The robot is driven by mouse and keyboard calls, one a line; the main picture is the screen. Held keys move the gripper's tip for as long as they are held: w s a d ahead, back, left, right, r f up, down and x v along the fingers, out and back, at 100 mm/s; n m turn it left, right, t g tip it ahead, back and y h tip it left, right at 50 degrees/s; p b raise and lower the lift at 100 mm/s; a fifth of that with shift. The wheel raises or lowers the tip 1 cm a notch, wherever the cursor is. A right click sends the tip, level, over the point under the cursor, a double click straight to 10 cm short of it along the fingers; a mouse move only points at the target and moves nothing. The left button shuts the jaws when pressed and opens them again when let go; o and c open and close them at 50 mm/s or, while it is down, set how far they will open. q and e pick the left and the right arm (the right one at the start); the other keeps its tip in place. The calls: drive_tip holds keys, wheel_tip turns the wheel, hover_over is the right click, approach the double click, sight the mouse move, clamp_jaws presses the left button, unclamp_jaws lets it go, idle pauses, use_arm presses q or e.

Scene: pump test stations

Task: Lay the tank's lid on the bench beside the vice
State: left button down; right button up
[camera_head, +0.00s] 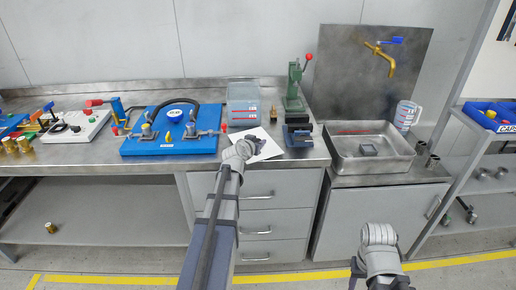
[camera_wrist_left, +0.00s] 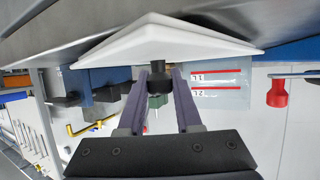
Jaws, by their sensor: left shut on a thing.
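The lid (camera_head: 268,149) is a flat white plate with a black knob (camera_wrist_left: 158,78). My left gripper (camera_head: 254,144) is shut on that knob. In the left wrist view the lid (camera_wrist_left: 160,42) lies across the fingertips (camera_wrist_left: 158,90), close to the bench surface. I cannot tell whether it touches the bench (camera_head: 160,167). The lid is left of the blue vice (camera_head: 298,136) and in front of the clear tank (camera_head: 243,108), whose top looks uncovered. My right gripper (camera_head: 356,272) is low in front of the sink cabinet, away from the bench; its opening is unclear.
A green press (camera_head: 294,88) stands behind the vice. A blue pump board (camera_head: 170,145) with a hose is left of the tank. A metal sink (camera_head: 370,160) with a jug (camera_head: 405,115) is to the right. Little free bench shows between board and vice.

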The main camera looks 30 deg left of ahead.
use_arm(q)
drive_tip(key=shift+f, duration=0.15)
drive_tip(key=c, duration=0.6)
unclamp_jaws()
drive_tip(key=shift+r+p, duration=0.3)
drive_tip(key=p+v, duration=0.4)
drive_tip(key=v, duration=0.8)
drive_tip(key=shift+f, duration=0.2)
